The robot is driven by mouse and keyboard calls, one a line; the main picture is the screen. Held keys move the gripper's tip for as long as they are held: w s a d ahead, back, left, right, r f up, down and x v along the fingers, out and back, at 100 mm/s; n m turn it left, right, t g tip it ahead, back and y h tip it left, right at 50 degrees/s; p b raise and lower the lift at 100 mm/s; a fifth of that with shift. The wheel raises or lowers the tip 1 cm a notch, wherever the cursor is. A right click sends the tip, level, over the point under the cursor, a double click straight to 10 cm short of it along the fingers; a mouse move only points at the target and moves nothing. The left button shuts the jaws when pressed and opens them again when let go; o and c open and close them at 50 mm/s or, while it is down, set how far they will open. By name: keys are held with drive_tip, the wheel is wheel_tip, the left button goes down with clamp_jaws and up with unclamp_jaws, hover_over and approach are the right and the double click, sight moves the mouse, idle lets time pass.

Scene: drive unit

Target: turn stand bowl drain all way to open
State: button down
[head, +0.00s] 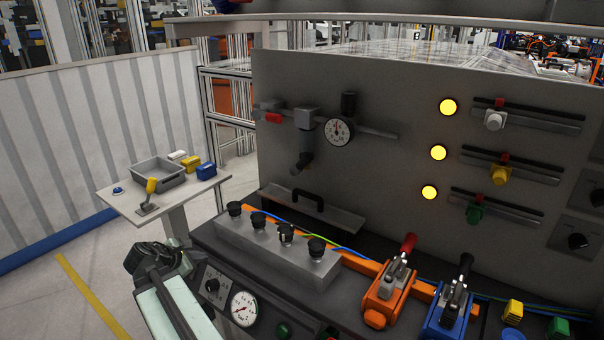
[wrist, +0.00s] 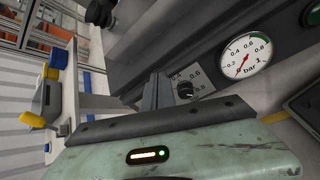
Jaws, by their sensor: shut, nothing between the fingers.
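On the upright grey panel in the head view, a grey unit (head: 306,128) hangs between a red-handled valve (head: 273,118) and a round gauge (head: 338,131). A dark, slanting lower part (head: 301,162) sticks out under it; this looks like the bowl and its drain, but I cannot make out the drain's setting. My gripper (head: 147,256) is low at the left, in front of the console and well apart from the panel unit. In the wrist view its narrow dark fingers (wrist: 157,92) are together and empty. The panel unit does not clearly show in the wrist view.
The console holds a block with several black knobs (head: 285,234), a gauge (head: 243,308), a dial knob (head: 211,285) and red- and black-handled clamps (head: 397,272). A side table (head: 120,198) holds a tray. Floor at left is free.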

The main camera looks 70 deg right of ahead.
sight(304, 163)
drive_tip(key=s+d+r+n+g+h, duration=0.1)
drive_tip(key=s+d+r+n+h, duration=0.1)
drive_tip(key=s+d+r+n, duration=0.45)
drive_tip(key=s+d+r+n+g+h, duration=0.2)
drive_tip(key=s+d+r+n+h, duration=0.1)
drive_tip(key=s+d, duration=0.6)
drive_tip(key=s+d+r+n+g+h, duration=0.1)
drive_tip(key=s+d+r+n+h, duration=0.1)
drive_tip(key=s+d+r+n, duration=0.55)
drive_tip(key=w+d+m+p, duration=0.1)
drive_tip(key=d+m+p, duration=0.1)
drive_tip(key=d, duration=1)
drive_tip(key=shift+w+d+m, duration=0.2)
drive_tip(key=shift+w+m, duration=0.1)
drive_tip(key=shift+w, duration=0.1)
drive_tip(key=shift+f, duration=0.1)
drive_tip(key=shift+w+r+p, duration=0.15)
drive_tip(key=shift+r+p, duration=0.2)
drive_tip(key=shift+r, duration=0.05)
drive_tip(key=shift+w+d+r+p, duration=0.15)
drive_tip(key=shift+w+r+p, duration=0.25)
drive_tip(key=shift+r+p, duration=0.2)
drive_tip(key=shift+w+d+r+p, duration=0.15)
drive_tip(key=shift+w+r+p, duration=0.3)
drive_tip(key=shift+w, duration=0.25)
